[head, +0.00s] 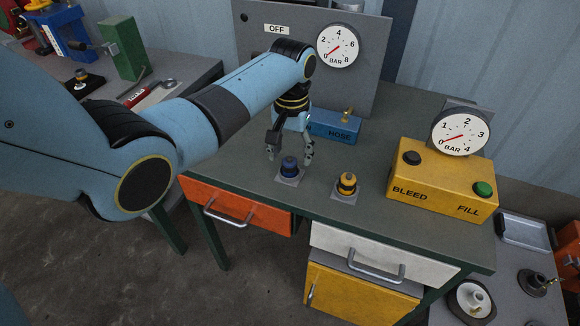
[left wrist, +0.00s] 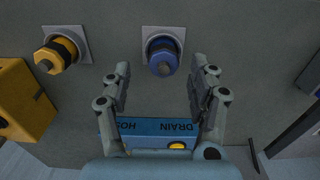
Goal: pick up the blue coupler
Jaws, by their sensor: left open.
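The blue coupler (head: 289,167) stands upright on a small grey square plate near the front edge of the green-topped bench. In the left wrist view the blue coupler (left wrist: 162,57) lies just beyond the fingertips, roughly between their lines. My left gripper (head: 291,157) reaches down over it, with one finger on each side in the head view. In the left wrist view my left gripper (left wrist: 160,75) is open, with nothing between its fingers. The coupler does not appear gripped. My right gripper is not in view.
A yellow coupler (head: 347,183) stands on its own plate to the right. A blue hose block (head: 336,126) sits behind the gripper. A yellow bleed/fill box (head: 436,182) with a gauge stands at the right. A grey panel (head: 285,60) with a gauge rises behind.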

